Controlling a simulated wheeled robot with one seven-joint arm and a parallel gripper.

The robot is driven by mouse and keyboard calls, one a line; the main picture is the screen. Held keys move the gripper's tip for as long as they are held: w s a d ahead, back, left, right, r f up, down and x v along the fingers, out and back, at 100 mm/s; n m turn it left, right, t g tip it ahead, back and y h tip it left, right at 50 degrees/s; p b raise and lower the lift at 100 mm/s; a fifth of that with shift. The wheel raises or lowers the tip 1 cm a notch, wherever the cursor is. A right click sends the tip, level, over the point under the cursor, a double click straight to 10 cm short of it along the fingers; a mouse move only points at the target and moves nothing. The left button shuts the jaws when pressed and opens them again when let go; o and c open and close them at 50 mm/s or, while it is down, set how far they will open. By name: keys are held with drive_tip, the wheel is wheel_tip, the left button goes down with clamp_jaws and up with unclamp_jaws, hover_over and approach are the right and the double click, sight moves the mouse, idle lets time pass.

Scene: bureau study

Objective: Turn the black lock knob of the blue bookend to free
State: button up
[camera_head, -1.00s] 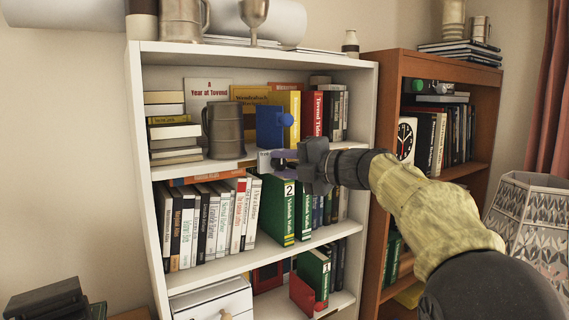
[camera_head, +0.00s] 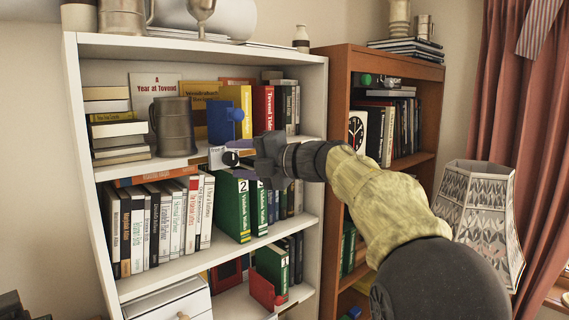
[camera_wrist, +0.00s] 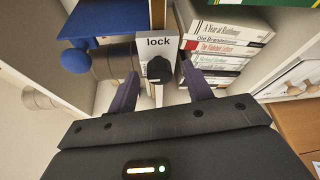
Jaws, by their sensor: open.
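The blue bookend (camera_head: 221,121), with a blue ball on its side, stands on the white bookcase's upper shelf. It also shows upper left in the wrist view (camera_wrist: 88,20). Below it, at the shelf's front edge, is a pale plate (camera_wrist: 171,48) reading "lock". The black lock knob (camera_wrist: 158,70) sits under that word; in the head view it is a small dark disc (camera_head: 230,158). My gripper (camera_head: 243,151) is open in front of the plate. In the wrist view its purple fingers (camera_wrist: 160,78) point toward the knob, one on each side, with gaps visible. I cannot tell its depth from the knob.
A dark tankard (camera_head: 172,127) stands left of the bookend on the same shelf. Yellow and red books (camera_head: 262,108) stand to its right. White books (camera_head: 163,222) and green binders (camera_head: 232,205) fill the shelf below. A brown bookcase (camera_head: 339,80) and a lamp (camera_head: 478,210) are at right.

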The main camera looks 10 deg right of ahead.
drive_tip(key=b+v, duration=0.4)
drive_tip(key=v, duration=1.2)
drive_tip(key=shift+f, duration=0.1)
drive_tip(key=w+d+f+m+t+h, duration=0.45)
drive_tip(key=w+f+m+t, duration=0.3)
drive_tip(key=m, duration=0.55)
wheel_tip(320, 180, down, 18)
drive_tip(key=s+d+m+g+h, duration=0.1)
drive_tip(key=d+m+g+h, duration=0.2)
drive_tip(key=m+h, duration=0.7)
drive_tip(key=s+a+f+m+g, duration=0.2)
drive_tip(key=s+f+m+g, duration=0.2)
drive_tip(key=s+f, duration=0.8)
drive_tip(key=s+a+f+m+g, duration=0.2)
drive_tip(key=s+f+m+g, duration=0.2)
drive_tip(key=s+f+g, duration=0.3)
drive_tip(key=s+f, duration=0.5)
drive_tip(key=shift+s+a+f, duration=0.15)
drive_tip(key=shift+s+a, duration=0.05)
drive_tip(key=shift+a, duration=0.1)
